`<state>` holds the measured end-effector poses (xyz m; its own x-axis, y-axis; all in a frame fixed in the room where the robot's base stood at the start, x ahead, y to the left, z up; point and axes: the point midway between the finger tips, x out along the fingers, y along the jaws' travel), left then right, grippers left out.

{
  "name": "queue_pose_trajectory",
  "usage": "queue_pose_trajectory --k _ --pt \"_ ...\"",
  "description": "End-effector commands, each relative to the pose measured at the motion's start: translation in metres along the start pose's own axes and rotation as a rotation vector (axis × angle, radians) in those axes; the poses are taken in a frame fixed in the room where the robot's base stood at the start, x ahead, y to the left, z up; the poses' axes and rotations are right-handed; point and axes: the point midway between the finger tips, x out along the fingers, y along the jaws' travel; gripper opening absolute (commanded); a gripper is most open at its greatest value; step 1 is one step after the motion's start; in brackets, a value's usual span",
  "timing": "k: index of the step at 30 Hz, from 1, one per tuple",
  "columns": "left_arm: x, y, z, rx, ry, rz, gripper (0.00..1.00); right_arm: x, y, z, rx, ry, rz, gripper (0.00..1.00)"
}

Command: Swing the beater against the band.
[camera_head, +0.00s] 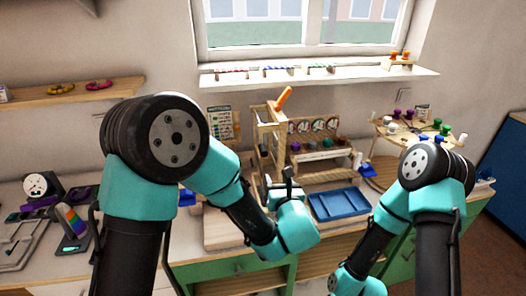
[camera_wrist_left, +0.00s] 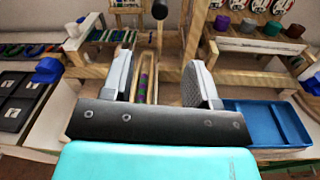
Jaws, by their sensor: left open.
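My left gripper (camera_head: 287,182) is in front of a wooden frame (camera_head: 263,132) on the bench. In the left wrist view its two grey fingers (camera_wrist_left: 162,68) are spread and nothing is gripped. A dark round knob on a thin rod (camera_wrist_left: 160,9), which looks like the beater, hangs beyond the fingertips at the top of that view, apart from them. A narrow wooden channel with a purple and green strip (camera_wrist_left: 146,84) shows between the fingers; I cannot tell if this is the band. My right gripper's fingers do not show.
A blue tray (camera_head: 340,204) lies to the right of the left gripper. A wooden rack with dials and small cups (camera_head: 318,152) stands behind it. A round stand with colored pegs (camera_head: 410,132) is at right. Dark devices (camera_head: 72,222) lie at left.

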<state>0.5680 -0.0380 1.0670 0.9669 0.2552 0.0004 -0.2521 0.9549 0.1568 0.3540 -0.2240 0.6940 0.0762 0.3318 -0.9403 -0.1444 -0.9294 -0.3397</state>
Motion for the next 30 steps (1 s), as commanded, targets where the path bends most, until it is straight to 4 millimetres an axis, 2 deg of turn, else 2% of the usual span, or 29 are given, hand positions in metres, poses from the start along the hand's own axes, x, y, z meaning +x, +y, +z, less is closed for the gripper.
queue_pose_trajectory --k 5,24,30 --pt "0.021 0.001 -0.001 -0.001 0.002 0.003 0.54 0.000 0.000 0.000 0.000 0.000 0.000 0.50" --pt "0.129 0.001 -0.001 -0.002 0.000 0.003 0.54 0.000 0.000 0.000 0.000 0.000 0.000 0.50" --pt "0.157 0.001 0.000 -0.001 0.001 0.002 0.54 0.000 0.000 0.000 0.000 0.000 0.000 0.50"
